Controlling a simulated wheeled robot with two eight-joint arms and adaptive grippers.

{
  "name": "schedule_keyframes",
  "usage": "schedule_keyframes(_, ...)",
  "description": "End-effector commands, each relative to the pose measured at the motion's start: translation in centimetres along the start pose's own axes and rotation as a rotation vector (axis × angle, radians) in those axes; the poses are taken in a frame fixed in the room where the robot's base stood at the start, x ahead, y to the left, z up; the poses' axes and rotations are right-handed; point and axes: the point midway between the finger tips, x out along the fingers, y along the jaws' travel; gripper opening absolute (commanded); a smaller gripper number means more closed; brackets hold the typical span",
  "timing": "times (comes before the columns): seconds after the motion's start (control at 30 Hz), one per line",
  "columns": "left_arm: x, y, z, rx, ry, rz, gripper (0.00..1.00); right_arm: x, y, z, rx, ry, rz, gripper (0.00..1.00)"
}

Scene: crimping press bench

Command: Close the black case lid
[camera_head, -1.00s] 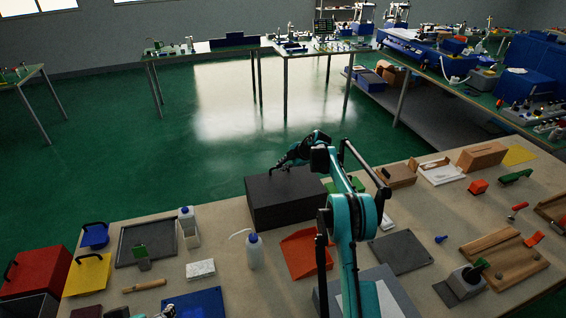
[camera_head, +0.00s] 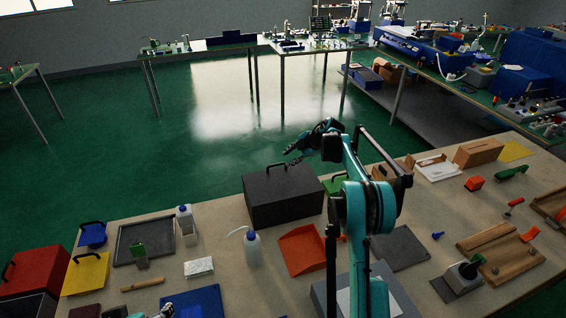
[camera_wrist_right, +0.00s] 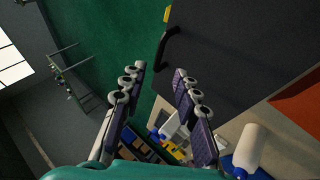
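The black case (camera_head: 285,198) stands at the far edge of the bench, and its lid looks shut, lying flat on top. A dark handle (camera_head: 277,168) shows at the case's far side; in the right wrist view the case (camera_wrist_right: 245,55) fills the upper right and the handle (camera_wrist_right: 168,48) is at its edge. My right gripper (camera_head: 291,154) hangs above the far side of the case, apart from it. In the wrist view its fingers (camera_wrist_right: 160,95) are spread with nothing between them.
A white bottle (camera_head: 252,249) and an orange tray (camera_head: 302,250) stand just in front of the case. A green item (camera_head: 336,186) sits to its right. Grey plates, wooden trays and small tools cover the bench's right side. Open floor lies behind the case.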

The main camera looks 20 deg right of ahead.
Motion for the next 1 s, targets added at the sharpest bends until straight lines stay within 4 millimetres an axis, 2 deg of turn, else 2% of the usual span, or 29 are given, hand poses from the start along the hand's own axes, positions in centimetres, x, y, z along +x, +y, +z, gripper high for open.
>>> schedule_keyframes(0.1,0.0,0.0,0.0,0.000,0.000,0.000,0.93,-2.2,-0.1,0.0,0.001,0.000,-0.001,0.31)
schedule_keyframes(0.27,0.0,0.0,0.0,0.000,0.000,0.000,0.93,-3.9,-0.1,0.0,-0.001,0.000,-0.002,0.31)
schedule_keyframes(0.83,0.0,0.0,0.0,0.000,0.000,0.000,0.93,-4.3,0.0,-0.2,-0.001,0.002,0.002,0.31)
schedule_keyframes(0.93,0.1,0.0,0.0,0.000,0.000,0.000,0.93,-4.7,1.1,-1.3,-0.005,0.014,0.042,0.31)
schedule_keyframes(1.0,0.1,0.0,0.1,0.000,0.000,0.000,0.93,-5.5,2.6,-3.1,-0.011,0.033,0.105,0.31)
